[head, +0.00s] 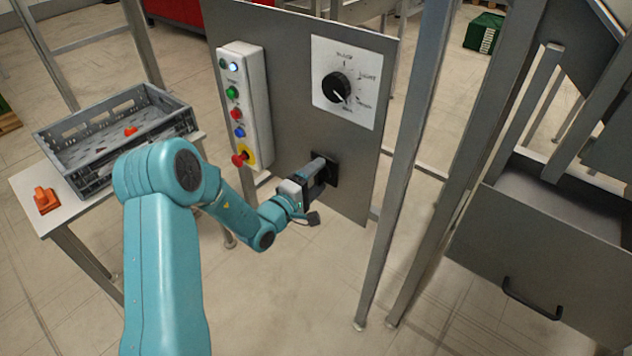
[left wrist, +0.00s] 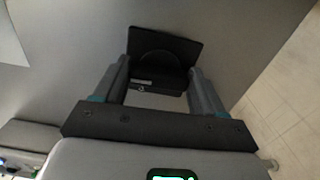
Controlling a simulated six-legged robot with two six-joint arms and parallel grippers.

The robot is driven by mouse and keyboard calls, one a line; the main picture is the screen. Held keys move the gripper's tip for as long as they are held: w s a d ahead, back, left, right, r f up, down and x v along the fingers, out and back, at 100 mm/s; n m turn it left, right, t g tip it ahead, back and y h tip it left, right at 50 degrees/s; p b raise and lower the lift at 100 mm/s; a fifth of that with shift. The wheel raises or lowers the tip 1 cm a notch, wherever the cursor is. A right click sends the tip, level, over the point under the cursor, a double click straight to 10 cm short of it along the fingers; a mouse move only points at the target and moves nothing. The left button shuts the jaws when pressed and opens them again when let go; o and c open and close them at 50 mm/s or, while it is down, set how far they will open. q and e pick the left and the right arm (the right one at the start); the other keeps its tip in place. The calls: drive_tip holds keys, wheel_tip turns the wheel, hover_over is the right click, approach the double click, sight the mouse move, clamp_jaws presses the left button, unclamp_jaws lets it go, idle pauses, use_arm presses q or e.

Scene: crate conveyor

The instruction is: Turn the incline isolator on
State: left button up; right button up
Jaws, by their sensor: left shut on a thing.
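The incline isolator (head: 333,172) is a black square plate low on the grey panel (head: 285,110). In the left wrist view the isolator (left wrist: 165,46) shows as a dark plate with a dark handle part between my fingers. My left gripper (head: 318,167) reaches the isolator from the front left and is shut on its handle. The left gripper's two fingers (left wrist: 158,70) stand on either side of the handle. The gripper hides part of the isolator in the head view, and I cannot read its setting. My right gripper is not in view.
A button box (head: 244,105) with an emergency stop (head: 240,158) is left of the isolator. A black dial (head: 337,87) sits above it. A grey crate (head: 120,130) stands on a table at left. Metal posts (head: 405,160) and a drawer (head: 550,255) are right.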

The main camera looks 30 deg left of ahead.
use_arm(q)
drive_tip(key=shift+f, duration=0.1)
idle(0.5)
drive_tip(key=o, duration=1)
drive_tip(key=shift+o, duration=0.2)
drive_tip(key=s+a, duration=0.1)
drive_tip(key=s, duration=1.5)
drive_tip(key=shift+s+a, duration=0.15)
drive_tip(key=shift+s, duration=0.05)
